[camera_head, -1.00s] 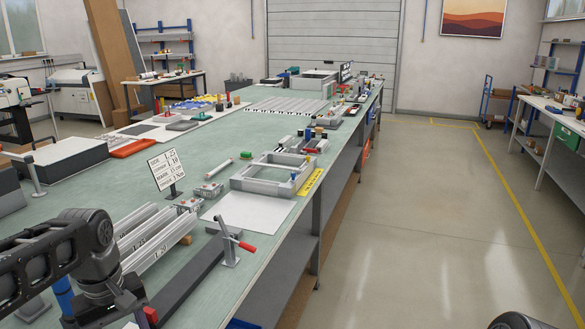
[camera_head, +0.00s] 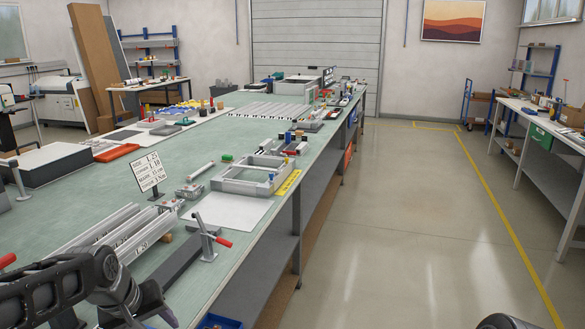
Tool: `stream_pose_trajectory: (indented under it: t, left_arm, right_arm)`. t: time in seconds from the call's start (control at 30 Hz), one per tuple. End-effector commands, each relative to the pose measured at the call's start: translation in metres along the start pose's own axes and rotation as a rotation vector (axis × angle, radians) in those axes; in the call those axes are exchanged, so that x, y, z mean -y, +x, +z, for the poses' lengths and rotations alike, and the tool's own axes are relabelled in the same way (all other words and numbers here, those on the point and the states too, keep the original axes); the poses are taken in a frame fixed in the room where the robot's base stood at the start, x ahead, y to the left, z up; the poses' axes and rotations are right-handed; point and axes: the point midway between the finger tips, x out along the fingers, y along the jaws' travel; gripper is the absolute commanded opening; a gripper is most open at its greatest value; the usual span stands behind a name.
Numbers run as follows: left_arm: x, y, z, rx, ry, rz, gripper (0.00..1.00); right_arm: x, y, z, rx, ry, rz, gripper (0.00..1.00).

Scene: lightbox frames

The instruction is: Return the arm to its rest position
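My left arm (camera_head: 112,275) shows at the lower left corner, low over the near end of the green-topped bench (camera_head: 75,213). Its dark joint and link are cut off by the bottom edge, and I see no fingertips of the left gripper. A small dark curved piece at the bottom right edge may be part of my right arm; the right gripper does not show. I see nothing held.
Grey aluminium profiles (camera_head: 110,235), a dark bar (camera_head: 176,262), a red-handled clamp (camera_head: 205,240) and a white sign (camera_head: 148,172) stand near the arm. A grey frame (camera_head: 240,186) lies farther along. The floor (camera_head: 400,220) right of the bench is clear.

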Motion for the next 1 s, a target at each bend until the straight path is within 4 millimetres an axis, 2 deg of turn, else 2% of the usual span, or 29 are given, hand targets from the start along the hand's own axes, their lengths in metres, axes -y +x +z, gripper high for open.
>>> stream_pose_trajectory:
  t: [0.13, 0.17, 0.23, 0.3, 0.37, 0.4, 0.47, 0.5, 0.6, 0.73, 0.83, 0.9, 1.0]
  left_arm:
    - [-0.029, 0.066, 0.018, -0.031, 0.112, 0.086, 0.51]
    - [-0.035, 0.083, 0.026, -0.036, 0.135, 0.106, 0.51]
    - [-0.046, 0.13, 0.055, -0.038, 0.189, 0.147, 0.51]
    - [-0.051, 0.174, 0.095, -0.029, 0.23, 0.177, 0.51]
    - [-0.051, 0.205, 0.133, -0.01, 0.254, 0.191, 0.51]
    - [-0.048, 0.223, 0.161, 0.008, 0.265, 0.195, 0.51]
    - [-0.041, 0.244, 0.205, 0.047, 0.275, 0.195, 0.51]
    - [-0.035, 0.255, 0.235, 0.079, 0.278, 0.191, 0.51]
    - [-0.019, 0.27, 0.302, 0.176, 0.27, 0.177, 0.51]
    - [-0.003, 0.273, 0.368, 0.308, 0.262, 0.159, 0.51]
    - [0.004, 0.273, 0.396, 0.37, 0.26, 0.153, 0.51]
    - [0.006, 0.274, 0.405, 0.389, 0.258, 0.15, 0.51]
    - [0.007, 0.275, 0.407, 0.395, 0.256, 0.148, 0.51]
  right_arm:
    - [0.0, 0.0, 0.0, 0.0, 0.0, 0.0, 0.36]
    - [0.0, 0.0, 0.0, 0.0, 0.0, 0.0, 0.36]
    - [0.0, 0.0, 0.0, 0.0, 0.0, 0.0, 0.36]
    - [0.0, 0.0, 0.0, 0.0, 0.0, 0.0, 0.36]
    - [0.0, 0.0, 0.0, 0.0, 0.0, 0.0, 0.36]
    - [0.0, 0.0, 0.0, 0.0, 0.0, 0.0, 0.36]
    - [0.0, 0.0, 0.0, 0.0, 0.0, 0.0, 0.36]
    - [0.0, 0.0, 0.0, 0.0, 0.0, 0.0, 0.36]
    - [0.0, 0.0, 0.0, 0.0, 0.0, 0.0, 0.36]
    - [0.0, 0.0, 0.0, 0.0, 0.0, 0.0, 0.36]
    - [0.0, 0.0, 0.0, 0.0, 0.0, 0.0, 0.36]
    - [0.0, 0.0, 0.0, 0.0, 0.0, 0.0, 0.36]
    - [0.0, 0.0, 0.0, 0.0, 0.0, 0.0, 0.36]
